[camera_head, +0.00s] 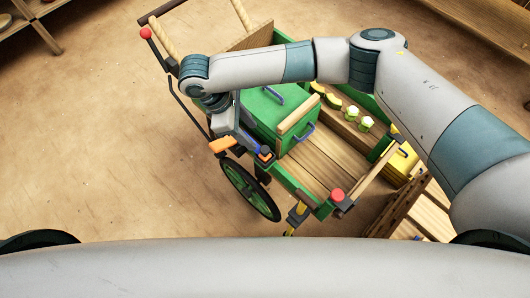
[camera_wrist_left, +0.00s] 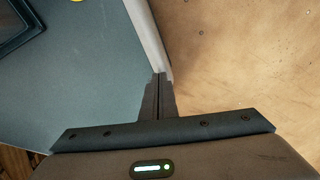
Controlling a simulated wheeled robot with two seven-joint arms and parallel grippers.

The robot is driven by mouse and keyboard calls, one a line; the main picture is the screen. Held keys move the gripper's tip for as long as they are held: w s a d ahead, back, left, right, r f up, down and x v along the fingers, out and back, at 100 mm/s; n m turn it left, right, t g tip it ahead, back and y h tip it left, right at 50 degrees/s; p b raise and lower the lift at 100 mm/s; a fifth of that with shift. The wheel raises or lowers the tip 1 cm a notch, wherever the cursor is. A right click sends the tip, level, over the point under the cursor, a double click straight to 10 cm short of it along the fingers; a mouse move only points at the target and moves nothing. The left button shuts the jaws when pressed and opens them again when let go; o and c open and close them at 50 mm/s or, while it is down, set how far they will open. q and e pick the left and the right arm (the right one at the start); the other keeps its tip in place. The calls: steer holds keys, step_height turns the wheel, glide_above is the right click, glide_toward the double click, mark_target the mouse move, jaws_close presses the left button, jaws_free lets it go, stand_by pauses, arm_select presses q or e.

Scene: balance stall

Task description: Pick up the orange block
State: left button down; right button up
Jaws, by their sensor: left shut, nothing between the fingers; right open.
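The orange block (camera_head: 220,144) shows in the head view at the left side of the green cart, above its wheel. My right gripper (camera_head: 226,133) comes down from the wrist right by the block and is open. The block is at its lower end; I cannot tell whether it lies between the fingers or touches them. My left gripper (camera_wrist_left: 158,96) shows only in the left wrist view. Its fingers are shut with nothing between them, and the block is not in that view.
The green cart (camera_head: 318,199) has a wooden bed, a green lidded box (camera_head: 262,112) and a spoked wheel (camera_head: 248,188). Small yellow and green pieces (camera_head: 351,113) sit in its far tray. A wooden crate (camera_head: 425,207) stands at right. The floor at left is clear.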

steer(key=p, duration=0.2)
glide_above(264, 149)
steer(key=a, duration=0.2)
steer(key=f, duration=0.6)
steer(key=shift+s+d+f, duration=0.1)
steer(key=shift+s+d, duration=0.15)
steer(key=shift+d+f, duration=0.1)
steer(key=shift+f, duration=0.15)
arm_select(q)
steer(key=shift+s+a+r, duration=0.1)
steer(key=shift+s+r, duration=0.15)
steer(key=shift+r, duration=0.25)
steer(key=shift+s+r, duration=0.25)
steer(key=shift+r, duration=0.25)
arm_select(e)
steer(key=shift+f, duration=0.15)
steer(key=shift+w+d+f, duration=0.15)
steer(key=shift+d+f, duration=0.05)
steer(key=shift+f, duration=0.35)
steer(key=p+x, duration=0.1)
steer(key=x, duration=0.2)
steer(key=shift+w+a+p, duration=0.1)
steer(key=shift+p, duration=0.2)
steer(key=shift+f, duration=0.5)
arm_select(q)
step_height(264, 149, up, 2)
